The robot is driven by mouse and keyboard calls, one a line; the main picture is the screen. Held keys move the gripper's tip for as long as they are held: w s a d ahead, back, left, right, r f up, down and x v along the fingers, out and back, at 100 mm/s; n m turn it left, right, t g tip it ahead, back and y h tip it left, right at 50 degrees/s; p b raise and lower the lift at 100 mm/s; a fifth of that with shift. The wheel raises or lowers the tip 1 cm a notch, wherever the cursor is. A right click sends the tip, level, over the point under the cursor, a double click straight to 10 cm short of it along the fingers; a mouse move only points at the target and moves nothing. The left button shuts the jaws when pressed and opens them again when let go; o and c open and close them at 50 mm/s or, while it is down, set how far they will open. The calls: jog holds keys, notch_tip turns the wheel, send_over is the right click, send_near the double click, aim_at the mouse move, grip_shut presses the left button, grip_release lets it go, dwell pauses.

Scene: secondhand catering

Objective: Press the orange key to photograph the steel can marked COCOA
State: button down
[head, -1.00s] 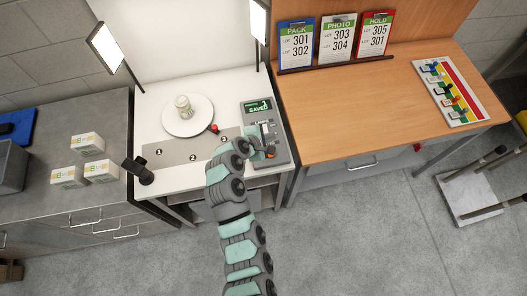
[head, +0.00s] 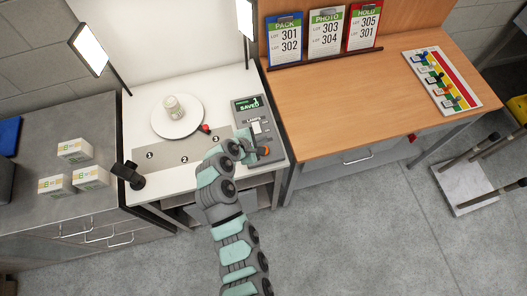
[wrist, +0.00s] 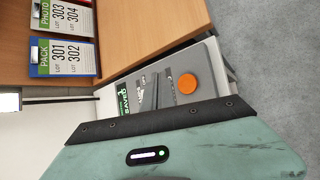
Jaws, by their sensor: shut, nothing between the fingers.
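A pale can or jar (head: 172,108) stands upright on the round white turntable (head: 190,128); its label is too small to read, and it does not look like bare steel. The grey control box (head: 271,138) stands right of the turntable, its green display reading SAVED. The orange key (head: 264,151) is at the box's near end and shows clear in the wrist view (wrist: 187,83). My gripper (head: 250,154) is shut and empty, low over the near end of the box, just left of the key. Its fingertips are hard to make out, so contact cannot be told.
A grey strip (head: 180,151) with numbered spots 1, 2, 3 is bare. Three white cartons (head: 74,150) stand on the left counter. A black stand (head: 128,175) is at the front edge.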

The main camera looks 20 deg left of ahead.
notch_tip(320, 180, down, 3)
jog(key=shift+f+b, duration=0.2)
jog(key=shift+b, duration=0.75)
jog(key=shift+f, duration=0.95)
jog(key=shift+f, duration=0.1)
dwell(0.3)
jog(key=shift+f+b, duration=0.3)
jog(key=shift+f, duration=0.45)
dwell(0.8)
jog(key=shift+r, duration=0.15)
jog(key=shift+r+p, duration=0.6)
jog(key=shift+r, duration=0.1)
jog(key=shift+r, duration=0.1)
